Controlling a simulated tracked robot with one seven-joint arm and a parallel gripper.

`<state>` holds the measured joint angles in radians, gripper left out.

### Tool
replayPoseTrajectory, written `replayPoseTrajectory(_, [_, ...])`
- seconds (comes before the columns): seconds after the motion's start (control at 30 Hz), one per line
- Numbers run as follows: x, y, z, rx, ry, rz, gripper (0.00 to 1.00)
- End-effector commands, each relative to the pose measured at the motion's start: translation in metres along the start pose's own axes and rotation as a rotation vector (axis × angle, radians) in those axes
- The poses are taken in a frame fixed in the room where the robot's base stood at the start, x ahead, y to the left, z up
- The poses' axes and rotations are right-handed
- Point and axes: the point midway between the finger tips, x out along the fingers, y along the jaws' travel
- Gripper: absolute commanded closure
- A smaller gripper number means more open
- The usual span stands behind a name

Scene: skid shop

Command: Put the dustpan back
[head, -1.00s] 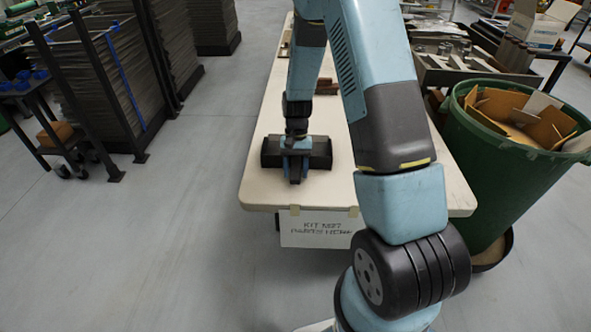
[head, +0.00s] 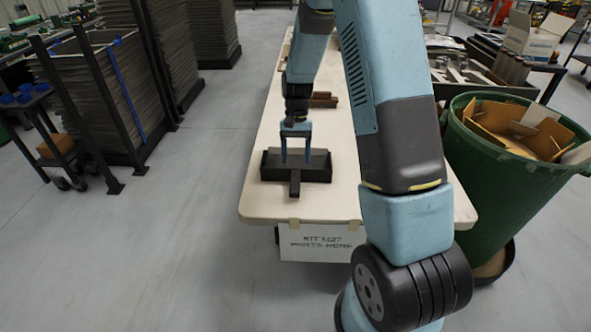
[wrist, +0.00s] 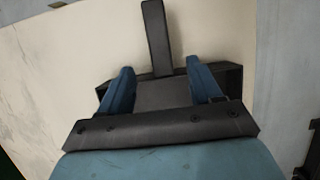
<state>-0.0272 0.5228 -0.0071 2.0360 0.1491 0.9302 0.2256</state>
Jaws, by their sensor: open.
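The dustpan (head: 318,170) is black and lies on the cream table (head: 257,206) near its front end. Its short handle (head: 295,186) points toward the table's front edge. My gripper (head: 296,159) is open above the dustpan, pointing down, with its two blue fingers apart. In the wrist view the dustpan (wrist: 163,92) lies below my gripper (wrist: 159,66), partly hidden by the fingers and the gripper's dark bar. The handle extends away between and beyond the fingertips there, and nothing is held. I cannot tell whether the fingers touch the pan.
Brown blocks (head: 323,99) lie farther back on the table. A paper sign (head: 317,243) hangs from its front edge. A green bin (head: 520,165) of cardboard stands at right.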

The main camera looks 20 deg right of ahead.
Motion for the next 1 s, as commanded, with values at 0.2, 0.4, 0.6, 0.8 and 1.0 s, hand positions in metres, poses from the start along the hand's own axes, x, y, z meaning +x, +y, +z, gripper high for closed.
replayPoseTrajectory(0.2, [-0.021,0.000,0.000,0.000,0.001,-0.001,0.36])
replayPoseTrajectory(0.4, [-0.043,0.003,0.011,-0.013,0.032,-0.007,0.36])
replayPoseTrajectory(0.6, [-0.088,0.012,0.045,-0.056,0.128,-0.022,0.36])
replayPoseTrajectory(0.8, [-0.128,0.025,0.086,-0.101,0.231,-0.034,0.36])
replayPoseTrajectory(1.0, [-0.160,0.039,0.130,-0.145,0.334,-0.042,0.36])
